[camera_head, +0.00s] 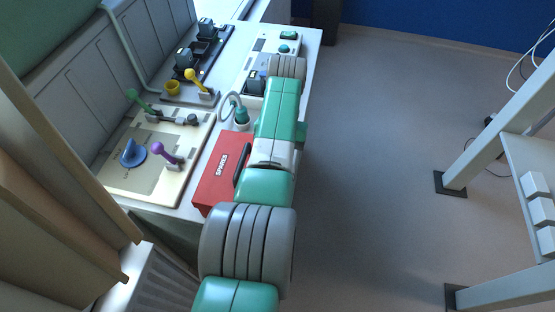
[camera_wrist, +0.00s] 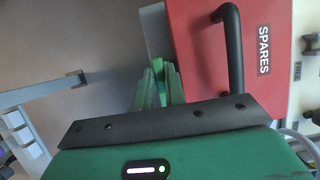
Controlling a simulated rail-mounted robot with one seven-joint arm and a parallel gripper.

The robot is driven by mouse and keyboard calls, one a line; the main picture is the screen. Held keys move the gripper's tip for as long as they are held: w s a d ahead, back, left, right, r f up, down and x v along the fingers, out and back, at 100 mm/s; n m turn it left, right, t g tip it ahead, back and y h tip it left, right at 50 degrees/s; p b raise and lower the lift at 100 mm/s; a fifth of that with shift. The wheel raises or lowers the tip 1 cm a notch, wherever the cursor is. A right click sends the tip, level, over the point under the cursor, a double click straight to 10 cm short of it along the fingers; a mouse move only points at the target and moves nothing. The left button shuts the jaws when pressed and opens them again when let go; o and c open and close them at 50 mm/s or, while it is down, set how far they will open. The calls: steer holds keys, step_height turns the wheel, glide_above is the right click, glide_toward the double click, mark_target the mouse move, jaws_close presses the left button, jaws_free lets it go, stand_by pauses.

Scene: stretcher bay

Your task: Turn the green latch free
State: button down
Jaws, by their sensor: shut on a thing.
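In the wrist view my gripper (camera_wrist: 158,90) is shut on a narrow bright green piece (camera_wrist: 159,76), which appears to be the green latch. It stands beside the edge of the red SPARES box (camera_wrist: 198,55). The fingers hide much of it, so I cannot tell how far it is turned. In the head view my arm hides the gripper and this spot. The red box (camera_head: 213,184) lies on the bench left of my arm, with its dark handle showing. A separate green lever (camera_head: 137,98) stands on the cream panel.
The cream panel (camera_head: 125,184) also carries a blue funnel-like part (camera_head: 132,154) and a purple lever (camera_head: 165,150). A yellow lever (camera_head: 195,82) stands farther back. A pale rack (camera_head: 515,110) stands at the right. The floor between rack and bench is clear.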

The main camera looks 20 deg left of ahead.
steer(key=c, duration=1.5)
jaws_free()
steer(key=shift+o, duration=0.2)
step_height(320, 180, up, 5)
steer(key=p, duration=0.3)
steer(key=shift+f+p, duration=0.2)
steer(key=shift+p, duration=0.2)
steer(key=shift+s+r+p, duration=0.15)
steer(key=shift+p, duration=0.9)
steer(key=s+d+p, duration=0.4)
steer(key=s+p, duration=1.1)
steer(key=p, duration=0.5)
steer(key=shift+d, duration=0.15)
